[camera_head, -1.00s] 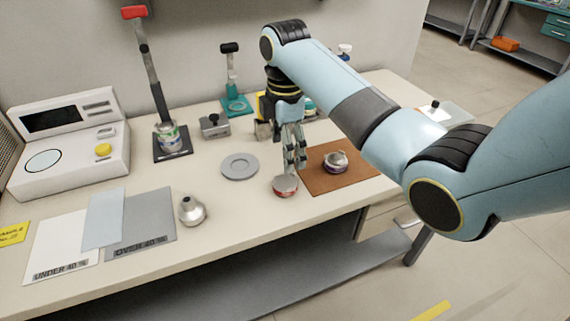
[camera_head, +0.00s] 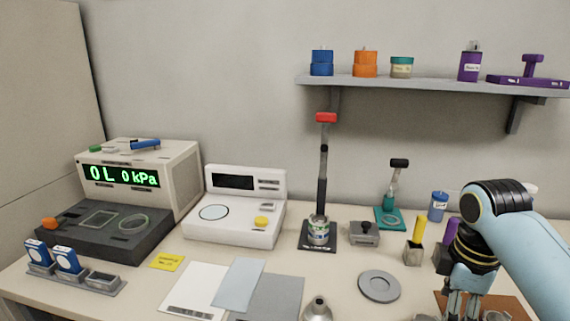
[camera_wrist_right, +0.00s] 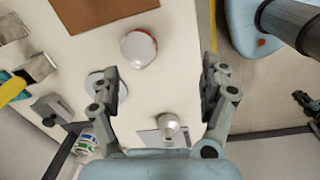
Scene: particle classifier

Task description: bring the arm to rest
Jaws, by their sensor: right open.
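My right gripper (camera_head: 462,306) is at the lower right of the head view, pointing down over the bench. The right wrist view shows its fingers (camera_wrist_right: 160,82) spread apart with nothing between their tips. A metal flask (camera_wrist_right: 170,125) stands below the gap.
A stand (camera_head: 322,190) holds a can. A white instrument (camera_head: 235,207) and a kPa display unit (camera_head: 140,178) stand left. A shelf (camera_head: 430,88) hangs above.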

